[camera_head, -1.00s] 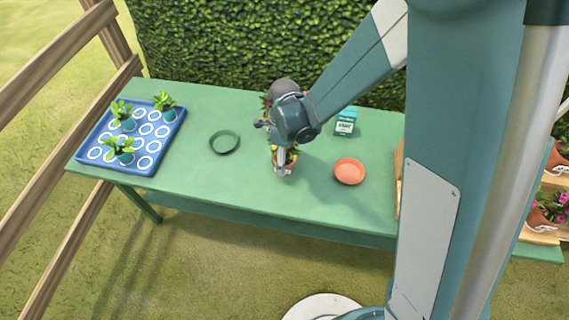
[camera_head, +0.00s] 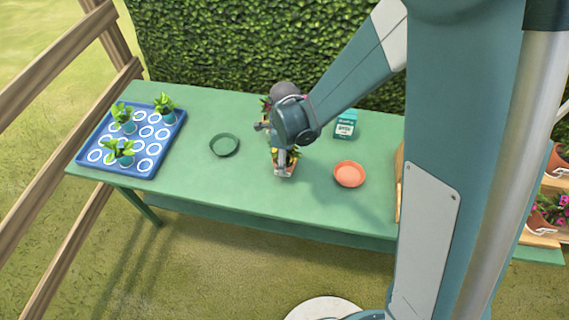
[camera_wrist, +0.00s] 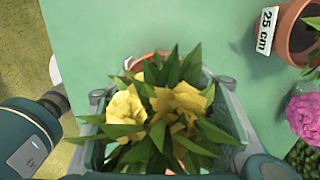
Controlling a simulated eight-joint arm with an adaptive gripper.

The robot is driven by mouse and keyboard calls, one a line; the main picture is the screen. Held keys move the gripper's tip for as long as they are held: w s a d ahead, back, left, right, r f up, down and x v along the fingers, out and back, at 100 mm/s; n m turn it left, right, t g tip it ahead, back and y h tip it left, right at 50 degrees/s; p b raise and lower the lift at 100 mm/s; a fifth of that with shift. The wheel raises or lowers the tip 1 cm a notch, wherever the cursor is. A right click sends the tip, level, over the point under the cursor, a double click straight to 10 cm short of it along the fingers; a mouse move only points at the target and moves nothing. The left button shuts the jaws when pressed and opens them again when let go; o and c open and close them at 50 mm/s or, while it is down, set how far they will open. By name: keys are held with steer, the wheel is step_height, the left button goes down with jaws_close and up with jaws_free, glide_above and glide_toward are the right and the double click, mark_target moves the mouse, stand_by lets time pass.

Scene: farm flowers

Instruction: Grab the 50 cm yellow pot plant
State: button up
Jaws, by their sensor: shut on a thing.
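The yellow-flowered plant (camera_wrist: 160,110) with pointed green leaves fills the middle of the wrist view, and part of its orange pot rim (camera_wrist: 147,60) shows behind the leaves. In the head view the potted plant (camera_head: 288,168) stands near the middle of the green table, partly covered by my wrist. My gripper (camera_head: 281,166) is shut on this pot. In the wrist view the fingers of my gripper (camera_wrist: 163,128) lie on both sides of the plant. No size label shows on the held pot.
A pot labelled 25 cm (camera_wrist: 297,32) and pink flowers (camera_wrist: 304,117) are nearby. An empty orange saucer (camera_head: 349,174), a dark green saucer (camera_head: 224,145), a white-and-teal box (camera_head: 345,125) and a blue tray (camera_head: 152,172) with plants are on the table (camera_head: 200,186).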

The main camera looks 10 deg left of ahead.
steer(key=shift+r, duration=0.1)
steer(key=shift+r+p, duration=0.95)
steer(key=shift+r, duration=3.95)
